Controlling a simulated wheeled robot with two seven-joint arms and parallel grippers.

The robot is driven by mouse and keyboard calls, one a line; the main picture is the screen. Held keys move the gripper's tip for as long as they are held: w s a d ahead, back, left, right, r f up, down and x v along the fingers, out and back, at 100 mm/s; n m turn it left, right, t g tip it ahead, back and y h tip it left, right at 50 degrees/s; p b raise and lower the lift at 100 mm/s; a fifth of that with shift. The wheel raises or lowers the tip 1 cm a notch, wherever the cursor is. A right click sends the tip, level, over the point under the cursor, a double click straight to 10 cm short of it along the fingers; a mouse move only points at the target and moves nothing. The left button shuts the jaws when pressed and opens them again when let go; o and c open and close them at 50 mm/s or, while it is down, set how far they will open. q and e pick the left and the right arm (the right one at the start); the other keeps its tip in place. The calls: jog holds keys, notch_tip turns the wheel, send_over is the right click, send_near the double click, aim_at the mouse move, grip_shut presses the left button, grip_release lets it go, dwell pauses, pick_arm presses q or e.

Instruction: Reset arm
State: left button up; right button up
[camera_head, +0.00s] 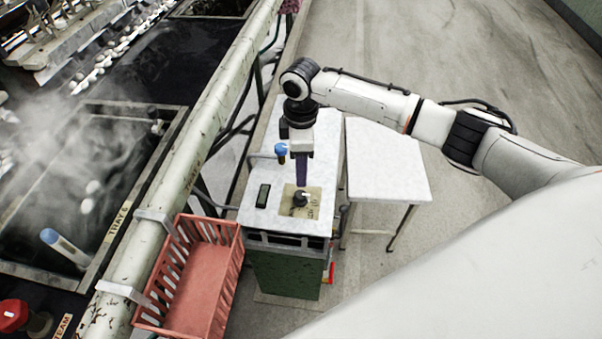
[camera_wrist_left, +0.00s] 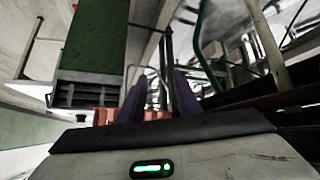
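My right arm comes in from the right in the head view. Its gripper (camera_head: 301,184) points down over the small white-topped cabinet, close above a black knob (camera_head: 299,199) on a tan plate. Its fingers overlap from this angle, so I cannot tell their gap or whether they touch the knob. My left arm is not in the head view. In the left wrist view my left gripper (camera_wrist_left: 159,88) has two dark purple fingers spread apart, with nothing held between them.
A red slatted basket (camera_head: 204,284) hangs by the long pipe rail (camera_head: 190,160), beside the cabinet (camera_head: 262,218). A white side table (camera_head: 385,165) stands to the right. Steaming dark basins (camera_head: 85,175) lie left. The left wrist view shows the green cabinet front (camera_wrist_left: 97,38). Floor at upper right is clear.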

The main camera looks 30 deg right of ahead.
jog(key=shift+r, duration=0.15)
dwell(0.3)
jog(key=s+a+f+m+t+y, duration=0.1)
jog(key=s+a+f+y, duration=0.35)
jog(key=s+a, duration=0.95)
jog(key=s+d+r+m+t+h, duration=0.2)
jog(key=s+d+m+t+h, duration=0.15)
jog(key=s+d+m, duration=0.85)
jog(key=w+a+f+n+t, duration=0.1)
jog(key=a+f+t, duration=0.1)
jog(key=f, duration=0.4)
jog(key=w+a+f+n+t+y, duration=0.1)
jog(key=a+f+t, duration=0.1)
jog(key=a+f, duration=0.2)
jog(key=shift+w+a+f, duration=0.15)
jog(key=shift+w+f, duration=0.15)
jog(key=shift+f, duration=0.75)
jog(key=shift+c, duration=0.4)
